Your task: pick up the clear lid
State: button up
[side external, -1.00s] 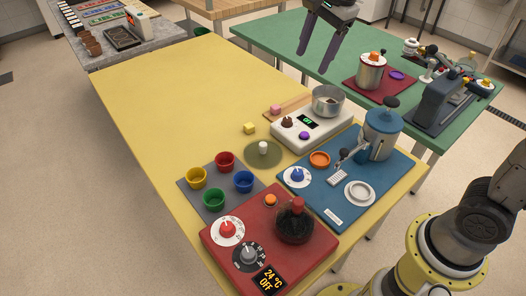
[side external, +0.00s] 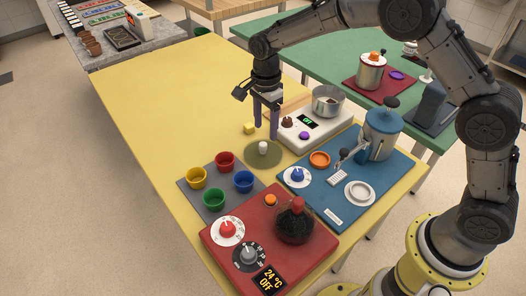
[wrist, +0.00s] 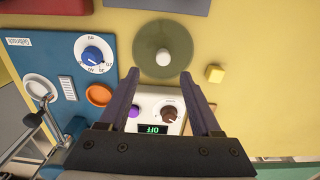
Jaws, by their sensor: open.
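The clear lid (side external: 254,158) is a round, see-through disc that looks olive over the yellow table, with a white knob (side external: 263,147) at its middle. It lies flat on the table between the coloured cups and the white scale. In the wrist view the lid (wrist: 148,62) is whole and unobstructed, just beyond the fingertips. My gripper (side external: 266,128) points down with its two dark fingers apart and empty, above and slightly behind the lid. In the wrist view my gripper (wrist: 160,74) has its fingertips on either side below the knob. Nothing touches the lid.
A yellow cube (side external: 249,128) sits close behind the lid. The white scale (side external: 306,128) with a metal pot (side external: 328,101) is to the right. A blue board (side external: 330,207), red hotplate (side external: 223,253) and several cups on a grey mat (side external: 187,185) are nearer. The table's left is clear.

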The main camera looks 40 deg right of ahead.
aim_at(263, 144)
jog(key=shift+w+a+f, duration=0.15)
jog(key=shift+f, duration=1.55)
jog(key=shift+w+a+f, duration=0.1)
jog(key=shift+f, duration=1.55)
grip_shut()
